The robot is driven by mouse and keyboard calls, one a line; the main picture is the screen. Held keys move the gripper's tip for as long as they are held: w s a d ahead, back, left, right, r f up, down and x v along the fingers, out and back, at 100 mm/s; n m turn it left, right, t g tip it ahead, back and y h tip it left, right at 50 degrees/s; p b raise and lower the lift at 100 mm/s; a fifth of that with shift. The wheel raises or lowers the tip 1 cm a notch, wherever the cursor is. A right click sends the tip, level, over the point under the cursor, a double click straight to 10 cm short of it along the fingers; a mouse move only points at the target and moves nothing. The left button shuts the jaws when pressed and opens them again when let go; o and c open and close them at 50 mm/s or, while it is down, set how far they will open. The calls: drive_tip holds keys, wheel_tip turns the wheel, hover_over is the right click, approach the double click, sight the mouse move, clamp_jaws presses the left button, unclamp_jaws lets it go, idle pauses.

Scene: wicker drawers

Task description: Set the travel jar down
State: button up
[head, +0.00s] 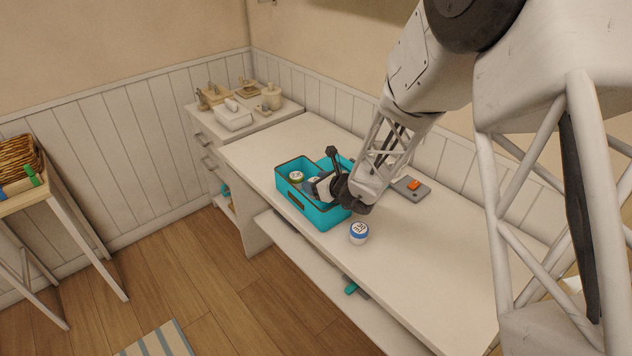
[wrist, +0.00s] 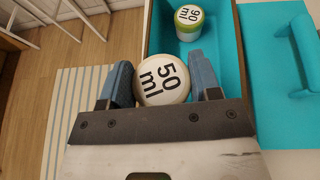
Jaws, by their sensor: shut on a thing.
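My gripper (wrist: 160,68) is shut on a jar with a white lid marked "50 ml" (wrist: 163,82), its blue fingers on either side of it. In the head view my gripper (head: 313,187) is over the teal box (head: 320,217). Another jar, marked "90 ml" (wrist: 189,20) with a green rim, stands inside the box; it also shows in the head view (head: 296,177). A blue-rimmed jar (head: 358,232) stands on the desk in front of the box. The held jar's underside is hidden, and I cannot tell whether it touches anything.
The white desk (head: 440,260) has free room to the right of the box. A grey tray with an orange item (head: 411,187) lies behind. A side cabinet (head: 265,122) holds several small things. A wicker basket (head: 18,158) sits on a stand at left.

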drive_tip(key=shift+f, duration=0.35)
drive_tip(key=o, duration=0.9)
drive_tip(key=shift+o, duration=0.2)
drive_tip(key=shift+r, duration=0.7)
drive_tip(key=v, duration=1.2)
drive_tip(key=shift+f, duration=0.15)
drive_tip(key=shift+s, duration=0.1)
